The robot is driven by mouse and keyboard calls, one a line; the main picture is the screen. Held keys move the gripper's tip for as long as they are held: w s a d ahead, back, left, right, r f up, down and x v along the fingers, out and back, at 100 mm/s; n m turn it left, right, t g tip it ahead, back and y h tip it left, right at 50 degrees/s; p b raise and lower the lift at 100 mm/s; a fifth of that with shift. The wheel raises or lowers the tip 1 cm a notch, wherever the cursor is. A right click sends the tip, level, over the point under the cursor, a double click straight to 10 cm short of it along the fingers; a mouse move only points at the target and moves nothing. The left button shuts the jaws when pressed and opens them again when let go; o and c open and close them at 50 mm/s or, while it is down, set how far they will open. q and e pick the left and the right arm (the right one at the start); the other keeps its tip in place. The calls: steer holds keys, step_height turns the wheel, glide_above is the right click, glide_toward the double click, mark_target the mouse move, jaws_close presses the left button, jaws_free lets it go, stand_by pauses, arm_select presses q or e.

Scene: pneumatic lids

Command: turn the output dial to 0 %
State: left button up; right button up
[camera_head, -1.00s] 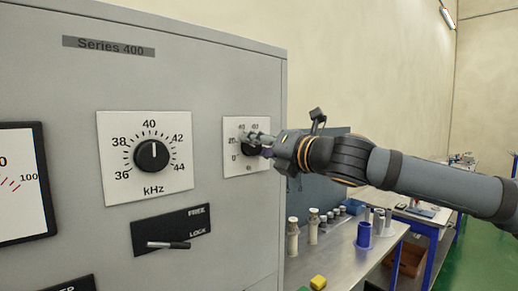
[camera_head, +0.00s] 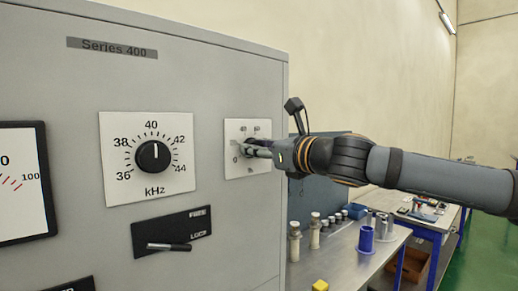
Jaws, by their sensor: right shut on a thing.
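The output dial's white plate (camera_head: 248,130) is on the right part of the grey cabinet front, with small numbers such as 0 low on its left. My right gripper (camera_head: 250,151) reaches in from the right and is shut on the dial's knob. The fingers and wrist cover most of the knob, so its pointer and setting cannot be read. My left gripper is out of view.
The grey cabinet (camera_head: 200,80) also carries a kHz dial (camera_head: 153,156) pointing near 40, a FREE/LOCK lever (camera_head: 168,246) and a meter (camera_head: 18,185). A metal bench (camera_head: 340,262) with several cylinders and a yellow block (camera_head: 320,285) stands at right.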

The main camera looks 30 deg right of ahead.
steer(key=shift+a+f+n, duration=0.15)
steer(key=shift+f+n, duration=0.1)
steer(key=shift+n, duration=0.35)
steer(key=o, duration=1.2)
steer(key=shift+r, duration=0.1)
steer(key=shift+r, duration=0.1)
